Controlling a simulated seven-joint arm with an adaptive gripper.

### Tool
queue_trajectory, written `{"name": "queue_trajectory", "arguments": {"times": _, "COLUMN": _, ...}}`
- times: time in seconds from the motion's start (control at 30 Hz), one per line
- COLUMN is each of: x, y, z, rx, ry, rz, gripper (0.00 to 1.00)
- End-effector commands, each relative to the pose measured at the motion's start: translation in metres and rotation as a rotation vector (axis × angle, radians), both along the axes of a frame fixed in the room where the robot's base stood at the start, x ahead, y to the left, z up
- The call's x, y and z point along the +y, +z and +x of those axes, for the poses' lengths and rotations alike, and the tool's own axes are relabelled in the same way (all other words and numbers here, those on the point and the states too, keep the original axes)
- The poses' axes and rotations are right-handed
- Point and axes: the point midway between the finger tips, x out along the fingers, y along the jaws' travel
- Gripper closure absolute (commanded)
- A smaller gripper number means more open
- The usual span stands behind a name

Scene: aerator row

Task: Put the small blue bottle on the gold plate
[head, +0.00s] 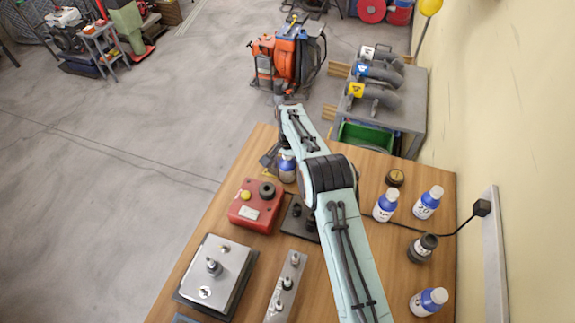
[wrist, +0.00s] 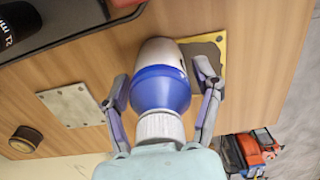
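A white bottle with a blue shoulder (head: 287,168) is upright at the far end of the table; it also shows in the wrist view (wrist: 160,90), white ribbed cap towards me. My gripper (wrist: 160,75) has one finger on each side of it; contact on both sides is not clear. The gold plate (wrist: 219,42), gold-rimmed with a grey middle, lies beyond the bottle's right side, partly covered by it and the right finger. I cannot tell whether the bottle touches the plate.
A silver plate (wrist: 72,105) lies left of the bottle in the wrist view. Other blue-white bottles (head: 386,205), (head: 427,203), (head: 428,301) and a dark jar (head: 422,248) stand at the right. A red box (head: 256,205) and a steel device (head: 214,268) stand at the left.

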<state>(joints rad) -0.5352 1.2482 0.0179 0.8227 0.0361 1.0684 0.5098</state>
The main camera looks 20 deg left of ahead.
Motion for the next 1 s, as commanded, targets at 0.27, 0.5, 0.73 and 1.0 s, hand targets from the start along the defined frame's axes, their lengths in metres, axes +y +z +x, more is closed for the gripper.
{"name": "queue_trajectory", "arguments": {"times": 0.27, "x": 0.000, "y": 0.000, "z": 0.000, "rx": 0.000, "ry": 0.000, "rz": 0.000, "gripper": 0.25}}
{"name": "queue_trajectory", "arguments": {"times": 0.5, "x": 0.000, "y": 0.024, "z": 0.001, "rx": -0.003, "ry": 0.000, "rz": 0.002, "gripper": 0.25}}
{"name": "queue_trajectory", "arguments": {"times": 0.73, "x": 0.000, "y": 0.078, "z": 0.001, "rx": -0.004, "ry": 0.001, "rz": 0.002, "gripper": 0.25}}
{"name": "queue_trajectory", "arguments": {"times": 1.0, "x": 0.000, "y": 0.119, "z": 0.000, "rx": -0.002, "ry": 0.000, "rz": 0.001, "gripper": 0.25}}
